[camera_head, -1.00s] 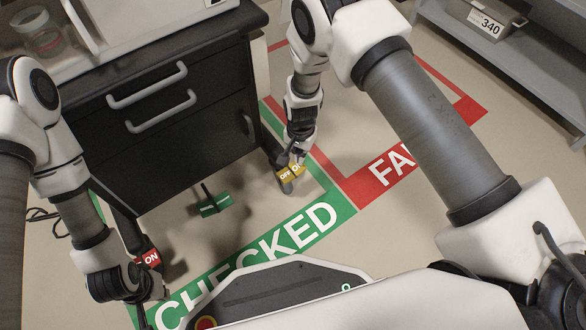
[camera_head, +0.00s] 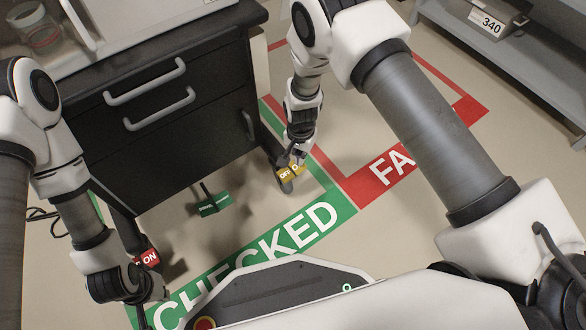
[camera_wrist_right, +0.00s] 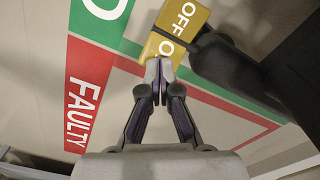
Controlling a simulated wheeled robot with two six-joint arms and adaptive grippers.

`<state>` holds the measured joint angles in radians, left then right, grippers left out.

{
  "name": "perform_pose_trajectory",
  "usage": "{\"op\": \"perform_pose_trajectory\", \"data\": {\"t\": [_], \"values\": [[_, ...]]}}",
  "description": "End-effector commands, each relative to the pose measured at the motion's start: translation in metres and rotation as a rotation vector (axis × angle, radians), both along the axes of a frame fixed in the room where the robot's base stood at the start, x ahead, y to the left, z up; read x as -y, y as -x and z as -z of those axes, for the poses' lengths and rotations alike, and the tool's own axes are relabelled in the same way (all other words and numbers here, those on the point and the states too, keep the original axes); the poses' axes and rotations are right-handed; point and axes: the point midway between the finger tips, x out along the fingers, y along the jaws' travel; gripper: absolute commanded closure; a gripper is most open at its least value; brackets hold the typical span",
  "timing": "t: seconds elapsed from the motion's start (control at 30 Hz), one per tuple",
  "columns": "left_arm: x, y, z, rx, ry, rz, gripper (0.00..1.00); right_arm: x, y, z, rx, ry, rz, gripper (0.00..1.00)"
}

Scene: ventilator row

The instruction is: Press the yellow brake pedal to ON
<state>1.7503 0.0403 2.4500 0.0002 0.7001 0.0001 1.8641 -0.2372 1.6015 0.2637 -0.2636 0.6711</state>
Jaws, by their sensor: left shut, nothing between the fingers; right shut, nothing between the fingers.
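The yellow brake pedal (camera_head: 287,174) sits low at the cabinet's front right foot, with OFF on its left part and an ON end partly covered. In the right wrist view the yellow pedal (camera_wrist_right: 184,20) shows OFF clearly and only an O by my fingertips. My right gripper (camera_head: 298,157) is shut and empty, its tips at the ON end. The wrist view shows these closed tips (camera_wrist_right: 158,72) touching or just over that end; I cannot tell which. My left gripper (camera_head: 157,292) is shut and empty beside the red pedal (camera_head: 148,258), which reads ON.
The black drawer cabinet (camera_head: 190,135) stands over the pedals. A green pedal (camera_head: 214,204) lies between the red and yellow ones. Green CHECKED (camera_head: 340,205) and red FAULTY (camera_head: 365,193) floor markings surround it. A grey shelf (camera_head: 540,75) is at the right; the floor between is clear.

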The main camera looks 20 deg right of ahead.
Motion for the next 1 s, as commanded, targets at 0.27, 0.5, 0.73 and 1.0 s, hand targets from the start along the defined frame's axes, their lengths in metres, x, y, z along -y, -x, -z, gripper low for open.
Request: {"op": "perform_pose_trajectory", "data": {"t": [0.27,0.5,0.73,1.0], "values": [[0.0,0.0,0.007,0.0,0.0,0.0,1.0,0.0,0.0,0.01,0.0,0.0,0.0,1.0],[0.0,0.0,0.012,0.0,0.0,0.0,1.0,0.0,0.001,0.018,-0.001,0.0,0.0,1.0],[0.0,0.0,0.016,0.0,0.0,0.0,1.0,0.0,0.001,0.023,-0.003,0.0,0.0,1.0],[0.0,-0.001,-0.008,0.002,0.0,-0.002,1.0,0.0,0.0,-0.003,-0.001,0.0,0.0,1.0]]}}
